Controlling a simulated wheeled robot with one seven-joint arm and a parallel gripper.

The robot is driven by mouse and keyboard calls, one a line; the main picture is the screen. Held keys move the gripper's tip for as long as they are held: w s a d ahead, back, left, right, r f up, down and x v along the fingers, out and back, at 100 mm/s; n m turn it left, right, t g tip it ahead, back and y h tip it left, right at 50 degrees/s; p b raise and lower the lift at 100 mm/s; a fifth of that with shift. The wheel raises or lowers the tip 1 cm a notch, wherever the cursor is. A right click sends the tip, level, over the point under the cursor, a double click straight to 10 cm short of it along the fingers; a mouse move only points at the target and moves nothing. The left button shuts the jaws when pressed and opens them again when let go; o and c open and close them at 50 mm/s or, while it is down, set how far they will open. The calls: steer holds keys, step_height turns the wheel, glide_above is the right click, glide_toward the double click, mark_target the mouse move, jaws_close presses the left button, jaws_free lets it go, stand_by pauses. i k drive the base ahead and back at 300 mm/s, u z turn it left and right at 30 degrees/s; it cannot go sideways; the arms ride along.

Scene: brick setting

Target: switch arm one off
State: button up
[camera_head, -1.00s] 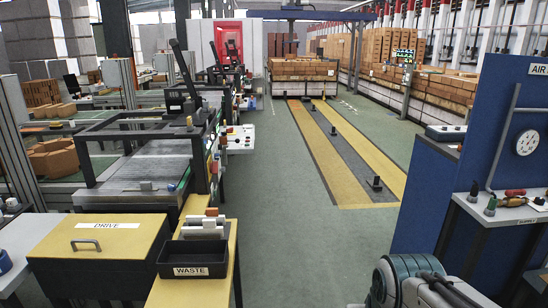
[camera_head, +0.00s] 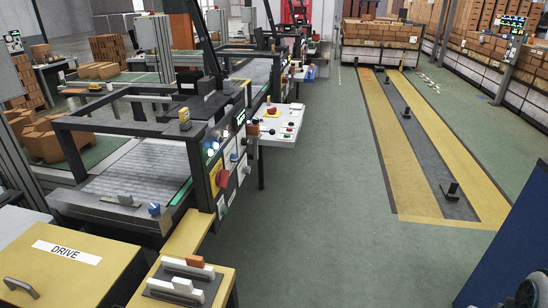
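The nearest frame station (camera_head: 125,160) stands at the left, with a dark arm (camera_head: 207,45) rising behind it. Its right side carries a control panel (camera_head: 229,165) with a large red knob (camera_head: 222,178), lit green and white lamps and small switches. A pale sloping board (camera_head: 275,125) with several small knobs and buttons juts out beyond it. I cannot read which control is labelled for arm one, nor the switch positions. My gripper is not in view; a dark rounded part, probably of my arm, shows at the bottom right corner.
The yellow DRIVE box (camera_head: 75,265) and a rack of white and orange blocks (camera_head: 185,280) are at the near left. A blue partition (camera_head: 515,250) edges in at right. Green floor (camera_head: 320,190) between the stations and yellow-striped track (camera_head: 425,150) is clear.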

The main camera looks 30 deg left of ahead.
mark_target(221, 177)
steer(key=u, duration=0.55)
steer(key=i, duration=0.95)
steer(key=u, duration=1.45)
steer(key=i, duration=0.5)
steer(key=u, duration=0.45)
